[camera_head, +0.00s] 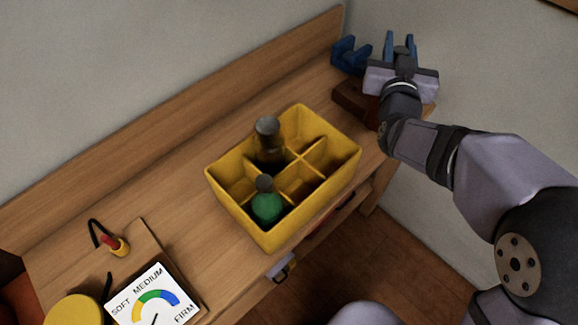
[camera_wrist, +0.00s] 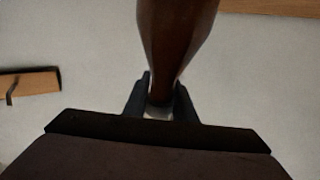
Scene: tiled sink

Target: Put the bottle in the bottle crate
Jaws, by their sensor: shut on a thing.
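A dark brown bottle (camera_wrist: 177,35) fills the top middle of the wrist view, with its narrow end between the fingers of my gripper (camera_wrist: 162,88). My gripper is shut on it. In the head view my gripper (camera_head: 400,48) is at the top right, beyond the crate's far right end and apart from it; I cannot make out the held bottle clearly there. The yellow bottle crate (camera_head: 334,177) stands on the wooden bench, divided into several compartments. A brown bottle with a grey cap (camera_head: 268,140) and a green bottle (camera_head: 266,206) stand in it; other compartments look empty.
A dark brown block (camera_head: 352,100) and a blue piece (camera_head: 350,55) are beside my gripper. A firmness dial (camera_head: 154,297), a yellow round thing (camera_head: 74,310) and a red-yellow item (camera_head: 115,244) are at lower left. A wooden back rail (camera_head: 180,118) runs behind the crate.

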